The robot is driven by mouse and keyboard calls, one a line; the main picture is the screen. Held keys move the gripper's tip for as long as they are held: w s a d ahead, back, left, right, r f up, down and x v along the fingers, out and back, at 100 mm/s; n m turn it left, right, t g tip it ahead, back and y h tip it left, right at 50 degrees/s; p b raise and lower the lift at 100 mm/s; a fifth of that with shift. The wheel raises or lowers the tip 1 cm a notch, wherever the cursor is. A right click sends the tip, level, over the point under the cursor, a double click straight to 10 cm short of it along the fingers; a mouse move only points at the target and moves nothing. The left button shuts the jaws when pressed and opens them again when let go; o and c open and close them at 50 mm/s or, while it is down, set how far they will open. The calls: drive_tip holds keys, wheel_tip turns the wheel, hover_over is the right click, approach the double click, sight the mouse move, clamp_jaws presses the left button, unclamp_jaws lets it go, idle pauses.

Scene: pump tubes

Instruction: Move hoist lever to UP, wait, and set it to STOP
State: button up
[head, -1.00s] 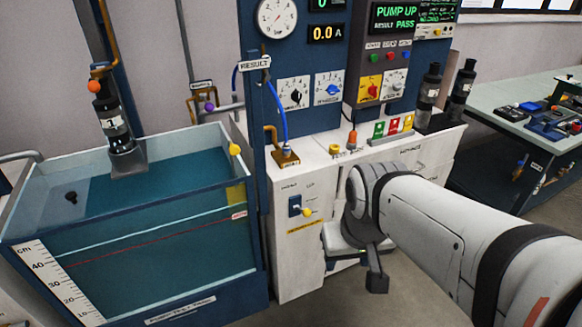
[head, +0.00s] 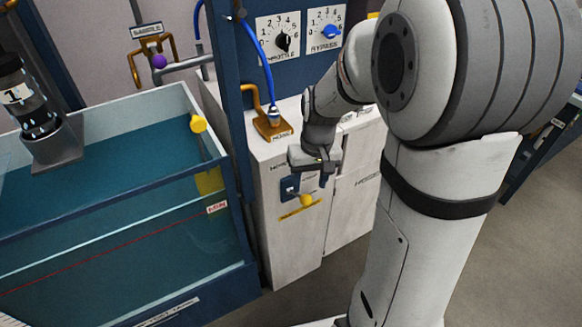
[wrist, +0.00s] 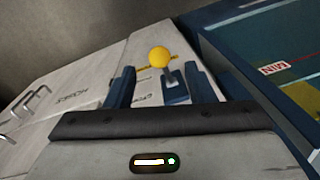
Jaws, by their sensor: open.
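The hoist lever is a short stick with a yellow ball knob (head: 306,200) on a small dark blue plate (head: 289,186) on the front of the white cabinet. Its knob points down and outward from the cabinet in the head view. In the wrist view the yellow knob (wrist: 159,57) shows between and beyond the two finger tips. My gripper (head: 317,178) is open and empty, just above and in front of the plate. In the wrist view its dark blue fingers (wrist: 160,85) stand apart on either side of the lever. I cannot tell whether either finger touches it.
A glass water tank (head: 215,150) with a yellow ball on its rim stands left of the cabinet. The blue post (head: 229,110) rises between them. A brass hose fitting (head: 272,124) sits on the white cabinet top (head: 290,105) above the lever.

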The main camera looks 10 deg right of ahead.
sight(307, 195)
drive_tip(key=shift+w+f, duration=0.65)
drive_tip(key=shift+f, duration=0.15)
drive_tip(key=f, duration=0.3)
drive_tip(key=f+b, duration=0.1)
drive_tip(key=f, duration=0.2)
drive_tip(key=shift+a+f, duration=0.2)
drive_tip(key=shift+f, duration=0.2)
drive_tip(key=shift+c, duration=0.2)
clamp_jaws()
